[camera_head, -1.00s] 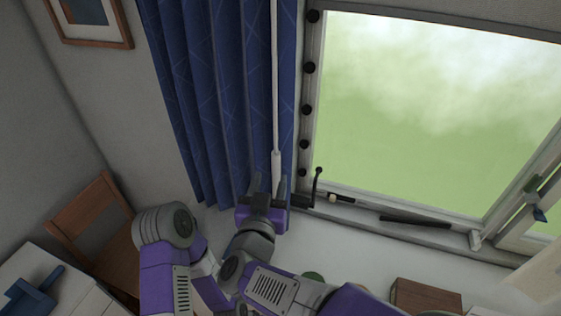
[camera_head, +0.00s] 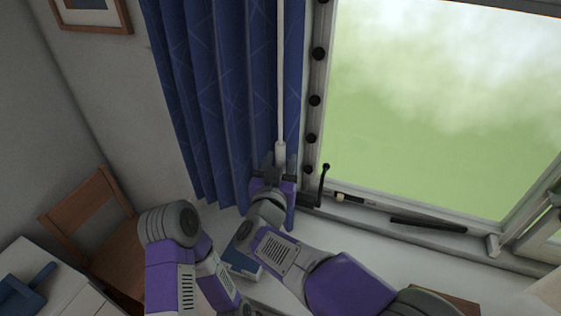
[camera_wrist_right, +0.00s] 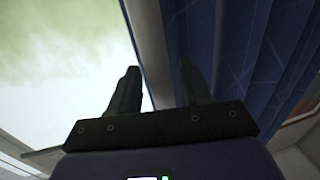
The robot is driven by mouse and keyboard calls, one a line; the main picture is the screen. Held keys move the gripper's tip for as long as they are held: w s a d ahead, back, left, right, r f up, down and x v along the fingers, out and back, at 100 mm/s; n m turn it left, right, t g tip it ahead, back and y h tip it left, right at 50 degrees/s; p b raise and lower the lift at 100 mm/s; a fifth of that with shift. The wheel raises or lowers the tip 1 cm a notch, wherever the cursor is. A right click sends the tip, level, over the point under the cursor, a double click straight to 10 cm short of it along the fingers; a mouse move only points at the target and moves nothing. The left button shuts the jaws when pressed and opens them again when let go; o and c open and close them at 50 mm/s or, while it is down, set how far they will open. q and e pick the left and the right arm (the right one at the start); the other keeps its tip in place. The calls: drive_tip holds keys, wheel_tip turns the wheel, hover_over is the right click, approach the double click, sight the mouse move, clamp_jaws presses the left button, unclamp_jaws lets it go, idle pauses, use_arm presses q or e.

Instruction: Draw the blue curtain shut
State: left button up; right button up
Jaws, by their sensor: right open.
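The blue curtain (camera_head: 215,90) hangs gathered in folds left of the window, and the glass is uncovered. A white draw rod (camera_head: 281,70) with a thicker lower end hangs in front of its right edge. My right gripper (camera_head: 278,168) is open at the rod's lower end, one finger on each side of it. In the right wrist view the open fingers (camera_wrist_right: 157,85) point up, with a pale upright strip (camera_wrist_right: 148,40), seemingly the rod, between them. The curtain (camera_wrist_right: 225,60) is to their right. Contact with the rod cannot be told. My left gripper is not in view.
The window (camera_head: 430,110) has a black crank handle (camera_head: 323,184) close to the right of my gripper. Dark items, including a black bar (camera_head: 428,224), lie along the sill. A wooden chair (camera_head: 90,215) and white desk (camera_head: 75,295) stand lower left. A framed picture (camera_head: 95,14) hangs upper left.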

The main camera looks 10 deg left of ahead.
drive_tip(key=shift+w, duration=0.15)
clamp_jaws()
idle(0.4)
